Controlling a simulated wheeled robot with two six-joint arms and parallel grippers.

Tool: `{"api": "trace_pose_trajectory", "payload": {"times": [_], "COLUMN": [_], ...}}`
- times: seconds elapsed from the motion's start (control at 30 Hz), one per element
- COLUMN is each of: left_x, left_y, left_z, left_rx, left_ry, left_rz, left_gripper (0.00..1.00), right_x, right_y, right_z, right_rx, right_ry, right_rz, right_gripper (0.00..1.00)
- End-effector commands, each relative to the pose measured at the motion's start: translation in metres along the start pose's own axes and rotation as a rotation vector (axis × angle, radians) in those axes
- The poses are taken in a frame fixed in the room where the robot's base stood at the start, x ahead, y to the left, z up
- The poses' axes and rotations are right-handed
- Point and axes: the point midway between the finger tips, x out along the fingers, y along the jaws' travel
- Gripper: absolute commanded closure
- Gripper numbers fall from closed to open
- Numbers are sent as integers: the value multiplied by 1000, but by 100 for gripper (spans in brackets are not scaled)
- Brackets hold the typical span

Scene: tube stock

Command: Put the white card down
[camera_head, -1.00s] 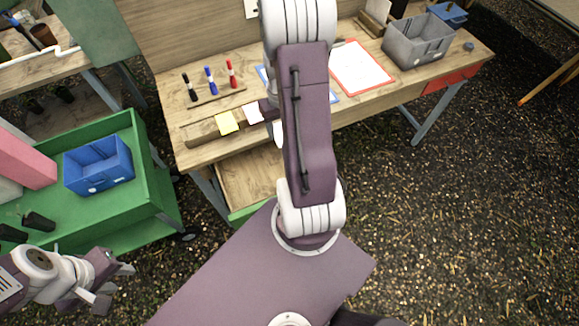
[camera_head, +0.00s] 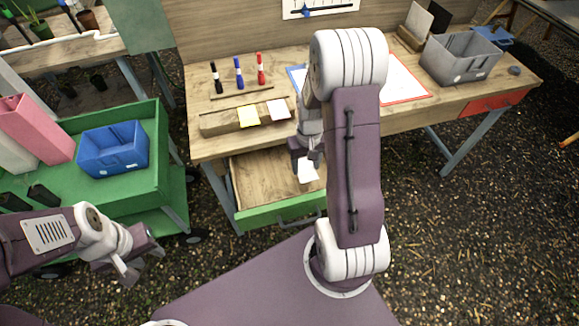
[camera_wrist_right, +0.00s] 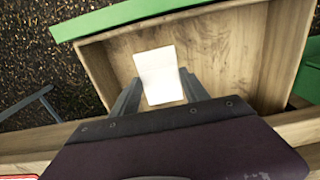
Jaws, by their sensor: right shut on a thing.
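My right gripper (camera_head: 309,161) is shut on the white card (camera_head: 309,173) and points down over the open drawer (camera_head: 262,213). In the right wrist view the white card (camera_wrist_right: 158,68) shows between the two fingers (camera_wrist_right: 160,92), against the drawer's bare wooden floor (camera_wrist_right: 215,45). I cannot tell whether the card touches the floor. Another white card (camera_head: 279,108) and a yellow card (camera_head: 248,116) lie on a wooden block at the desk's front. My left gripper (camera_head: 145,263) is open and empty, low at the left, in front of the green cart.
The wooden desk (camera_head: 420,113) holds several markers (camera_head: 238,73), a red-edged sheet (camera_head: 404,82) and a grey bin (camera_head: 460,60). A green cart (camera_head: 150,185) with a blue bin (camera_head: 113,149) stands at the left. The drawer looks empty apart from the card.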

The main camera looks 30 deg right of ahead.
Motion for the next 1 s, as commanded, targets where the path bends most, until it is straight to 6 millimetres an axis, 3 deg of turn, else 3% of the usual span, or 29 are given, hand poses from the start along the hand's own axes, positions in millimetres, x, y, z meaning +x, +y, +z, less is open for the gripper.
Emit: {"api": "trace_pose_trajectory", "payload": {"times": [0.1,0.27,0.43,0.67,1.0], "left_x": [1,1,2,4,6], "left_y": [0,0,0,0,0], "left_z": [0,0,0,0,1], "left_rx": [0,0,0,0,0], "left_ry": [0,0,0,0,0], "left_rz": [0,0,0,0,0], "left_gripper": [64,64,64,64,64], "right_x": [20,32,36,72,76], "right_y": [-16,-27,-29,-28,-28], "right_z": [-26,-45,-47,-46,-46], "right_rx": [-3,-1,1,2,2], "right_ry": [-1,0,0,-1,0], "right_rz": [0,0,0,0,0], "right_gripper": [84,84,84,84,84]}}
